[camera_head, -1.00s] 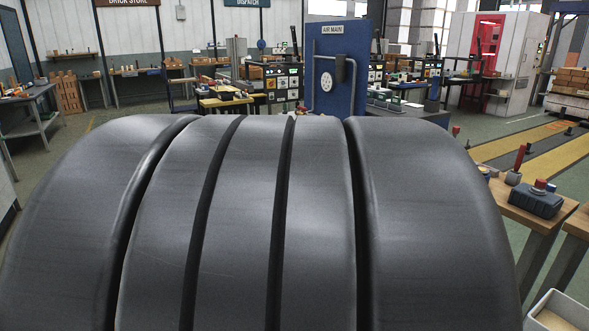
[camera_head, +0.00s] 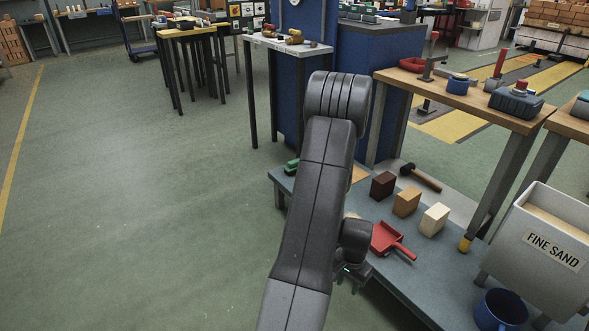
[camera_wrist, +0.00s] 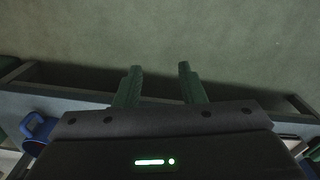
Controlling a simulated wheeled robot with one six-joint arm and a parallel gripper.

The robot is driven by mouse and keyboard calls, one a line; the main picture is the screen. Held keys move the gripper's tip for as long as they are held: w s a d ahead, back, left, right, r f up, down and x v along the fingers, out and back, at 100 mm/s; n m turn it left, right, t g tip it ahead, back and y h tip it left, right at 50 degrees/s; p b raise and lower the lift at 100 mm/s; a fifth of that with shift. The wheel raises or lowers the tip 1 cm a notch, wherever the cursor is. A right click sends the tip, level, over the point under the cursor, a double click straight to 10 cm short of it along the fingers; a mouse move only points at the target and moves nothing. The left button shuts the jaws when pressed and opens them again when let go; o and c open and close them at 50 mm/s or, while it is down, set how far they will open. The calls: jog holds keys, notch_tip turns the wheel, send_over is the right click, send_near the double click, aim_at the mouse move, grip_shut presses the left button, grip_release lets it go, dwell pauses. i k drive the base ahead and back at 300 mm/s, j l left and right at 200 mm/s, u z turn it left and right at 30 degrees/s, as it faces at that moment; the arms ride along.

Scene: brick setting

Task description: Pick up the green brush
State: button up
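A small green object (camera_head: 291,167), which may be the green brush, lies at the left end of the low grey bench (camera_head: 405,285) in the head view. My arm hides part of the bench beside it. My gripper (camera_head: 345,285) points down near the bench's front edge, to the right of my forearm and well apart from the green object. In the wrist view my gripper (camera_wrist: 160,70) has its two fingers apart with nothing between them, above the floor and bench edge. A green patch at that view's lower right corner is too cut off to identify.
The bench holds a red dustpan (camera_head: 391,240), a dark brown block (camera_head: 383,185), an orange block (camera_head: 407,201), a cream block (camera_head: 434,219), a mallet (camera_head: 421,177) and a blue mug (camera_head: 500,310). A sand bin (camera_head: 545,240) stands at right. Floor at left is clear.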

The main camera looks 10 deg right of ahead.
aim_at(292, 168)
jog(key=i+j, duration=0.15)
jog(key=i, duration=0.35)
jog(key=i+j+z, duration=0.15)
jog(key=i, duration=0.4)
jog(key=i+j, duration=0.2)
jog(key=i, duration=0.3)
jog(key=i+j+z, duration=0.1)
jog(key=i, duration=0.4)
jog(key=i+j, duration=0.3)
jog(key=i, duration=0.2)
jog(key=i+j+z, duration=0.15)
jog(key=i, duration=0.35)
jog(key=j, duration=0.1)
